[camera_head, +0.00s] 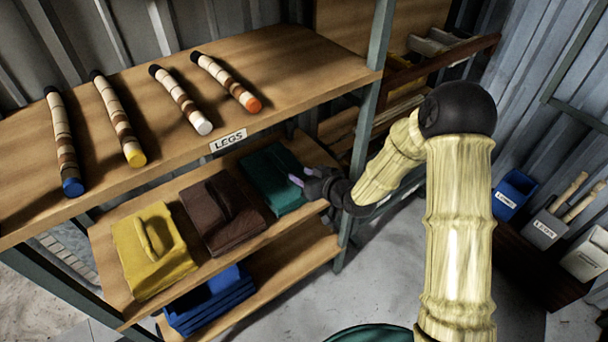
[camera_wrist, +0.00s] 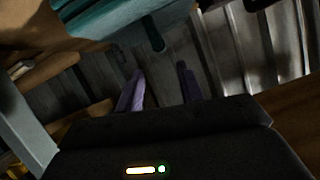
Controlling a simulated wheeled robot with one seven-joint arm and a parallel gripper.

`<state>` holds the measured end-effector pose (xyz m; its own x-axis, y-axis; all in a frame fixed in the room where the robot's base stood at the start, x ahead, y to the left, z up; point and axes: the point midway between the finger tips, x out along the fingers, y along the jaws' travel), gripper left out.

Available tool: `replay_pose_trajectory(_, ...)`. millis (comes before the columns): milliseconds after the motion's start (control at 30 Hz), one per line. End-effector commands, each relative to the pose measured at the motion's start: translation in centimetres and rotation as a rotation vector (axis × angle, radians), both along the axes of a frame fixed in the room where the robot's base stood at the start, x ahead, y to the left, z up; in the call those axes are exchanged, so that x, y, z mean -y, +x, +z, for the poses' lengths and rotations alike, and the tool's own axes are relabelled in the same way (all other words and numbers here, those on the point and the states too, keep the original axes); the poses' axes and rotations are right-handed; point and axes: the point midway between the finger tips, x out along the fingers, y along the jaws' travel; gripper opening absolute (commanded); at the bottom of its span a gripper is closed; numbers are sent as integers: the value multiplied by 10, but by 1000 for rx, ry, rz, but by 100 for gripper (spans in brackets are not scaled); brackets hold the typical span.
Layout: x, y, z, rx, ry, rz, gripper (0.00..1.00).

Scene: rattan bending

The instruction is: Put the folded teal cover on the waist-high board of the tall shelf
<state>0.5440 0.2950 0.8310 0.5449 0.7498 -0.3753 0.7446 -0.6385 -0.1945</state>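The folded teal cover (camera_head: 268,172) lies on the middle board (camera_head: 118,272) of the tall shelf, at its right end, beside a brown folded cover. It also shows at the top of the wrist view (camera_wrist: 112,20), with a small teal strap or handle hanging into the picture. My gripper (camera_head: 295,180) is at the right edge of the teal cover in the head view, and I cannot tell whether it touches it. In the wrist view my gripper's two purple fingers (camera_wrist: 162,88) stand apart with nothing between them. The cover's underside is hidden.
Brown (camera_head: 222,215) and yellow (camera_head: 152,250) covers share the middle board. Blue covers (camera_head: 208,300) lie below. The top board (camera_head: 290,62) holds several striped legs and is labelled LEGS. A shelf post (camera_head: 368,105) stands close to my arm. Labelled bins (camera_head: 545,228) stand at right.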

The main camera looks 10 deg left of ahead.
Motion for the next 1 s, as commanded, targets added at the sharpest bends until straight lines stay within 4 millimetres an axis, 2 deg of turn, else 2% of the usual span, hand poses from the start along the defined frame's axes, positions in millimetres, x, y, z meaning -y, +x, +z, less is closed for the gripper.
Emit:
replay_pose_trajectory(767,1,1,0,-2,-6,-3,38)
replay_pose_trajectory(867,13,2,3,-11,-47,-24,38)
replay_pose_trajectory(967,40,4,8,-40,-136,-76,38)
replay_pose_trajectory(1000,55,3,11,-60,-183,-105,38)
